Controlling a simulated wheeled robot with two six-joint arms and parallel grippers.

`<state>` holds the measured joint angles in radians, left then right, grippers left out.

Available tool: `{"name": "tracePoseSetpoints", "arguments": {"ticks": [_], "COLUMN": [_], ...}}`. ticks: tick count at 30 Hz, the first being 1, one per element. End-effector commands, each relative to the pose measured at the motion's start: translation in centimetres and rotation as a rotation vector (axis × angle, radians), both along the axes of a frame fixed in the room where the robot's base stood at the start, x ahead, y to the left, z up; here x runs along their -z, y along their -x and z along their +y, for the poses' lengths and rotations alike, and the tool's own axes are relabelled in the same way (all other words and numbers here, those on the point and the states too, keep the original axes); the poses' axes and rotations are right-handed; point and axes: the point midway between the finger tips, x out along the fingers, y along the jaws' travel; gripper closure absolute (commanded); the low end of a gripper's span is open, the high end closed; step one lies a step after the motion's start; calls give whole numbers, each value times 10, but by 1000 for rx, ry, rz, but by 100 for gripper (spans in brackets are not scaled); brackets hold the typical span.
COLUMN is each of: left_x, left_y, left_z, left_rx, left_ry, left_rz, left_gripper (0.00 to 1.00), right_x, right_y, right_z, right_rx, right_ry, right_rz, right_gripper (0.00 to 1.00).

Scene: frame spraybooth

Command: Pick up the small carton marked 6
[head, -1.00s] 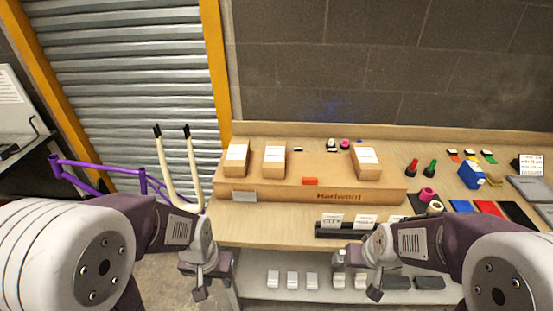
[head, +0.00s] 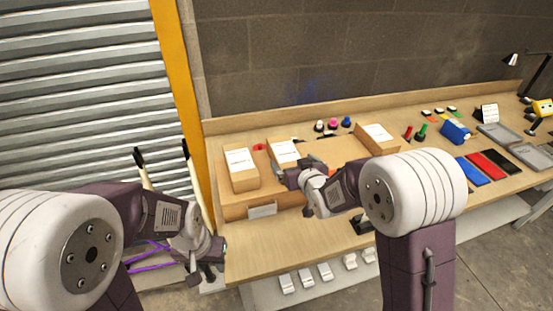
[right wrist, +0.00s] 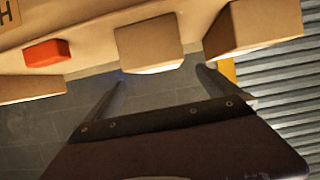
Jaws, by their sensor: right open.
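Three small tan cartons with white labels stand on a big cardboard box (head: 232,206): a left carton (head: 241,170), a middle carton (head: 284,152) and a right carton (head: 376,138). I cannot read a 6 on any label. My right gripper (head: 292,170) is open and empty at the near side of the middle carton. In the right wrist view, which looks upside down, the middle carton (right wrist: 149,44) lies ahead between the spread fingers (right wrist: 161,75), apart from them. My left gripper (head: 207,270) hangs low left of the bench; its jaws are unclear.
Several coloured bottles and caps (head: 333,123) stand behind the box. A red block (right wrist: 47,52) lies beside the middle carton in the wrist view. Blue, red and black sheets (head: 490,164) lie at right. A lower shelf holds several small white items (head: 325,272).

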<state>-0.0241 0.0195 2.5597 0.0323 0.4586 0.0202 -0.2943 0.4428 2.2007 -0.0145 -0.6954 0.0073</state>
Motion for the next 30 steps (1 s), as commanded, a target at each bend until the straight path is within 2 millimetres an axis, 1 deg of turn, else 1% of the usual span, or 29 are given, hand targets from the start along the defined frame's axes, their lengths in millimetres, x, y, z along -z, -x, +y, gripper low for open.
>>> {"name": "tracePoseSetpoints", "arguments": {"ticks": [1, 3, 6, 8, 12, 14, 20, 24, 27, 30], "left_x": [4, 5, 4, 2, -3, -4, -6, -15, -17, -17], "left_y": [0, 0, 0, 0, 0, 0, 0, 0, 0, 0], "left_z": [0, 0, 0, 0, 0, 0, 0, 0, 0, 0], "left_rx": [0, 1, 1, 1, 0, 0, 0, 0, 0, 0], "left_ry": [0, 0, 0, 0, 0, 0, 0, 0, 0, 0], "left_rz": [0, 0, 0, 0, 0, 0, 0, 0, 0, 0], "left_gripper": [64, 64, 64, 64, 64, 64, 64, 64, 64, 64], "right_x": [8, 12, 11, 12, 21, 24, 28, 40, 47, 50], "right_y": [2, 4, 5, 1, -19, -25, -33, -55, -68, -74], "right_z": [4, 8, 11, 11, 18, 20, 21, 26, 30, 32], "right_rx": [-8, -17, -21, -21, -21, -21, -20, -20, -20, -20], "right_ry": [2, 3, 4, 5, 5, 5, 5, 6, 5, 5], "right_rz": [9, 13, 14, 16, 17, 17, 16, 17, 14, 15], "right_gripper": [0, 0, 0, 0, 0, 0, 0, 0, 0, 0]}}
